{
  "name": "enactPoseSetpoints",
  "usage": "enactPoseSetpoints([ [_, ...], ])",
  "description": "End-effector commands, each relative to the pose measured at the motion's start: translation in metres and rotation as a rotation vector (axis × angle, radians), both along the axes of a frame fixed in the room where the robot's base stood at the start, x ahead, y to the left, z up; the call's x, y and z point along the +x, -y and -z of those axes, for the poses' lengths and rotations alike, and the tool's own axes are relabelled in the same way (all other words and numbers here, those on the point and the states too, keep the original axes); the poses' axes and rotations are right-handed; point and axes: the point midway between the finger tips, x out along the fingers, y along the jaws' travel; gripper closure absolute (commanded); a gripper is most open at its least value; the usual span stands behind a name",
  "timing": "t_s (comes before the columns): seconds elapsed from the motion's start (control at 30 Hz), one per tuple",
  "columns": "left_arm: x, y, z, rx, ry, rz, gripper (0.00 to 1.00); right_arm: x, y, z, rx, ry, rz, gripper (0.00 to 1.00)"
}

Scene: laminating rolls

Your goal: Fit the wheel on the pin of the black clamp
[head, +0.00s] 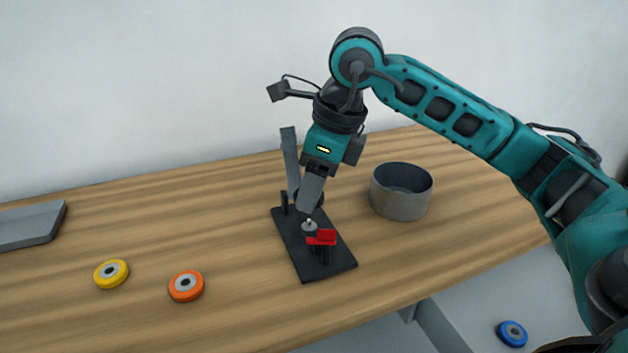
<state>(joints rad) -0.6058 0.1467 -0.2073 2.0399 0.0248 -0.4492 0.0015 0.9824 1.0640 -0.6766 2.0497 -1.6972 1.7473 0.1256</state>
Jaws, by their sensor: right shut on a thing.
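The black clamp (333,262) stands on the table, with a flat base, a tall grey upright bar at its back and a red part at its front. A small grey pin (309,226) with a light tip stands near the red part. My right gripper (309,203) is over the clamp, pointing down, just above and behind the pin. It is shut on a dark thing mostly hidden by the fingers; I cannot tell which thing. A yellow wheel (111,274) and an orange wheel (186,286) lie flat on the table to the left. My left gripper is not in view.
A grey round bowl (401,192) stands right of the clamp, close to my right arm. A grey tray (30,226) lies at the left edge. A blue wheel (512,333) lies below the table's front edge at lower right.

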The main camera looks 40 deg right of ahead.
Motion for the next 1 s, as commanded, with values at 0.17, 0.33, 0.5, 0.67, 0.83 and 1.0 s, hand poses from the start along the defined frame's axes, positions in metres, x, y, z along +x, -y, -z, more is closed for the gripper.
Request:
enactPoseSetpoints([
  [0.17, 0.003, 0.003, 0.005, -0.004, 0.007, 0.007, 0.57, 0.0, 0.0, 0.014, -0.001, -0.001, 0.0, 0.8],
  [0.33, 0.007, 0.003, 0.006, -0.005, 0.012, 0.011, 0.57, 0.0, 0.0, 0.024, 0.0, -0.001, 0.0, 0.8],
  [0.5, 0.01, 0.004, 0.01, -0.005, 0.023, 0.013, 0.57, 0.0, 0.0, 0.034, 0.0, -0.001, -0.001, 0.8],
  [0.67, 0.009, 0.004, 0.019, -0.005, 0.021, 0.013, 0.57, 0.0, 0.0, 0.043, 0.001, 0.0, -0.001, 0.8],
  [0.83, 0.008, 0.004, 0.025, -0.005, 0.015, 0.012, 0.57, 0.0, 0.0, 0.047, 0.0, 0.0, -0.001, 0.8],
  [1.0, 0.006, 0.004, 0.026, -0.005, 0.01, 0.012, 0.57, 0.0, 0.0, 0.047, 0.0, 0.0, 0.0, 0.8],
])
